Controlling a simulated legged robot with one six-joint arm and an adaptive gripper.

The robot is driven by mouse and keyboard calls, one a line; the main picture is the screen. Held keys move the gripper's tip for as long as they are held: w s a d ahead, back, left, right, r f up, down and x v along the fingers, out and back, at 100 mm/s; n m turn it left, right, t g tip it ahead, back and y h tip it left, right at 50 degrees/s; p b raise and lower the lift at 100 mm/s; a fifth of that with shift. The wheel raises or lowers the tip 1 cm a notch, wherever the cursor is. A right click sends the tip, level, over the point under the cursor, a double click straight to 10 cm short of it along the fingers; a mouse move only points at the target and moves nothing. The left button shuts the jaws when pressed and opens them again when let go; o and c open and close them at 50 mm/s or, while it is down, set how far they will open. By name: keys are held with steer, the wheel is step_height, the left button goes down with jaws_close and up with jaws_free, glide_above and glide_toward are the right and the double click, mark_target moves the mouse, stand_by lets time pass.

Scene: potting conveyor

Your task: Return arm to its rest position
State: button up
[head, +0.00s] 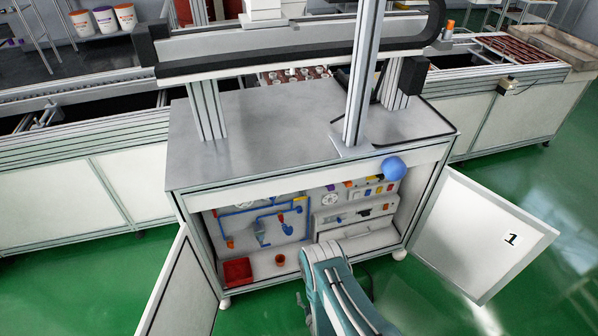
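My teal and white arm rises from the bottom edge of the head view, in front of an open cabinet (320,172). Its upper end reaches the cabinet's lower front edge. My gripper cannot be made out, so whether it holds anything does not show. Inside the cabinet, a panel with blue pipes (262,222) is on the left and a panel with switches and small fittings (355,205) is on the right. A red bin (237,271) and a small red cup (280,260) stand on the cabinet floor at the left.
The left door (180,290) and the right door (488,235), marked 1, stand open on either side of my arm. A blue ball-shaped thing (393,168) shows at the cabinet's upper right front. A conveyor (85,150) runs behind. Green floor (420,300) is clear at lower right.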

steer(key=w+r+g, duration=0.1)
steer(key=w+r, duration=0.8)
steer(key=w, duration=0.1)
steer(key=w+d+r+m+g+h, duration=0.1)
steer(key=w+d+r+g, duration=0.15)
steer(key=r, duration=1.25)
steer(key=w+d+r+m+g+h, duration=0.1)
steer(key=w+r, duration=0.2)
steer(key=r, duration=1.2)
steer(key=s+d+r+g+h, duration=0.1)
steer(key=s+d+r, duration=0.2)
steer(key=s+r, duration=0.5)
steer(key=s+d+r+g, duration=0.1)
steer(key=s+d+r, duration=0.2)
steer(key=s+r, duration=0.5)
steer(key=s+d+r+g, duration=0.1)
steer(key=s+r, duration=0.2)
steer(key=s, duration=0.6)
steer(key=s+d+r+m+g+h, duration=0.1)
steer(key=s+r, duration=0.3)
steer(key=s, duration=0.6)
steer(key=shift+d, duration=0.5)
